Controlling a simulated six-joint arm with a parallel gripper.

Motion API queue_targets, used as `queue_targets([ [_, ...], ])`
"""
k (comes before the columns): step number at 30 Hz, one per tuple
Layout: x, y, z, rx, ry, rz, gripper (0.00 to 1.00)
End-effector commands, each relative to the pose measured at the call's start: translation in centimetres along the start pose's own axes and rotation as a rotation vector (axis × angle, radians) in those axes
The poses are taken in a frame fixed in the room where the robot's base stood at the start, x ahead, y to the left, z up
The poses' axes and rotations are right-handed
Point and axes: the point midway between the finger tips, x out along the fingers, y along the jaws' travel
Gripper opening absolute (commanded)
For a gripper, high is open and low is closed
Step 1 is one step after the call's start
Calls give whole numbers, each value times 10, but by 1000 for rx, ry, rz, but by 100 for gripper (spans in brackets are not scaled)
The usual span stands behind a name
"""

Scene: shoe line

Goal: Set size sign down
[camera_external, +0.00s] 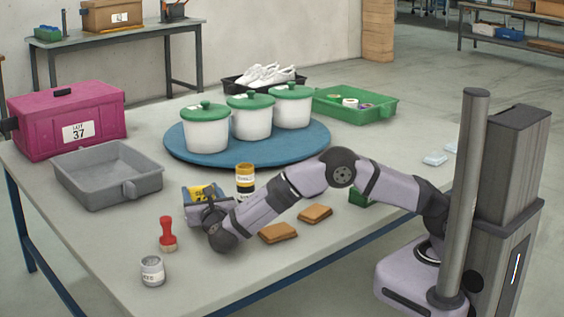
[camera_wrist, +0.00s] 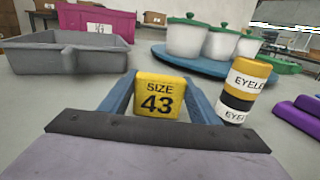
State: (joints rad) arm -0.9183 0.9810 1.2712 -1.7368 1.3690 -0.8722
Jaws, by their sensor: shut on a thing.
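The size sign is a yellow block marked "SIZE 43" (camera_wrist: 157,98), held between the two blue fingers of my gripper (camera_wrist: 160,95) in the wrist view. In the external view the yellow sign (camera_external: 203,193) shows at the end of my gripper (camera_external: 200,200), low over the table, left of the yellow and black jar. My gripper is shut on the sign. I cannot tell whether the sign's underside touches the table, as the gripper hides it.
The eyelet jar (camera_external: 245,183) stands close right of the sign. A grey tray (camera_external: 108,196), red stamp (camera_external: 167,235), small tin (camera_external: 152,270) and brown pads (camera_external: 279,233) lie around. A blue turntable (camera_external: 180,150) with white pots is behind. Bare table lies between tray and stamp.

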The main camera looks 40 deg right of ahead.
Motion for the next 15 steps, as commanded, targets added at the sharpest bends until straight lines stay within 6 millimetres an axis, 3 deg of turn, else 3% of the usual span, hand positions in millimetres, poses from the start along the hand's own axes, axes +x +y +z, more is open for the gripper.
queue_targets([
  [9, 0, 0, -2, 0, -1, 0, 32],
  [10, 0, 0, -2, 0, 0, 0, 61],
  [11, 0, 0, -2, 0, 0, 0, 68],
  [12, 0, 0, -2, 0, 0, 0, 75],
  [15, 0, 0, -2, 0, 0, 0, 75],
])
